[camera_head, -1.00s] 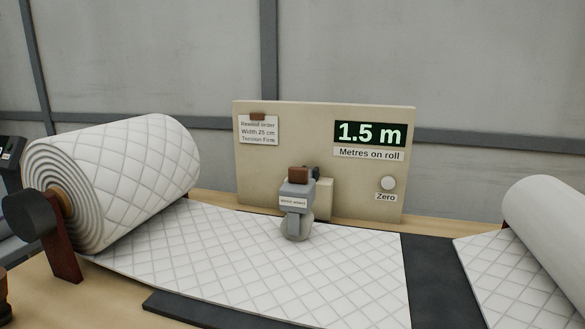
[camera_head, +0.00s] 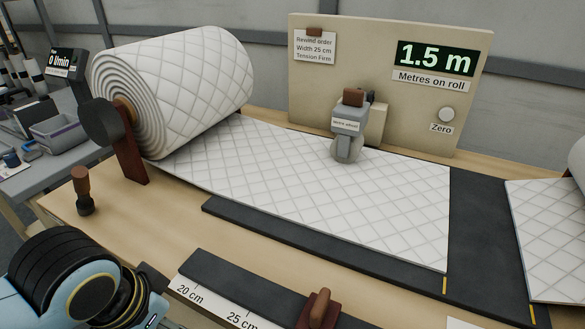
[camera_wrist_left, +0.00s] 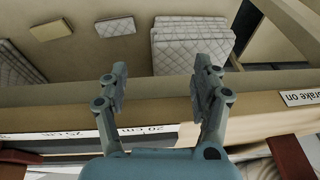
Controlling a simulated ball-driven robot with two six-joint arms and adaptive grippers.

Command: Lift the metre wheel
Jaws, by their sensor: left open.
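The metre wheel (camera_head: 347,147) is a grey wheel on a grey arm with a brown block on top. Its wheel rests on the white quilted wadding (camera_head: 320,190) in front of the panel. The panel's display (camera_head: 435,58) reads 1.5 m. The wadding runs from a large roll (camera_head: 180,85) at the left. In the left wrist view my left gripper (camera_wrist_left: 164,85) is open, with nothing between its fingers, near the table's edge. In the head view only part of my left arm shows at the lower left, away from the wheel. My right gripper is not in view.
A brown-handled peg (camera_head: 82,190) stands on the table's left. A dark ruled bar (camera_head: 245,285) with a brown handle (camera_head: 318,308) lies at the front edge. A dark strip (camera_head: 480,215) separates the wadding from another piece at the right. A white Zero button (camera_head: 446,114) is on the panel.

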